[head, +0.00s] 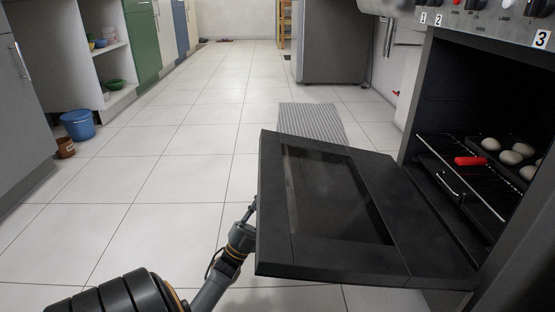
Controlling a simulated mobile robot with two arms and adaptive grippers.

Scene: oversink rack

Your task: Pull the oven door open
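The oven door (270,240) is dark with a glass window (335,195). It is swung well down from the oven (418,95) and slopes out to the left, so the oven's inside shows. My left gripper (252,208) is at the outer left edge of the door, with its arm coming up from the bottom of the head view. Its fingers are mostly hidden by the door edge, so I cannot tell if they touch it or are open. The door handle is not visible. My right gripper is out of view.
Inside the oven, a wire rack (455,175) bears a tray with pale round pieces (510,157) and a red item (470,161). A grey striped mat (312,118) lies behind the door. A blue bucket (77,125) stands by the left cabinets. The tiled floor between is clear.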

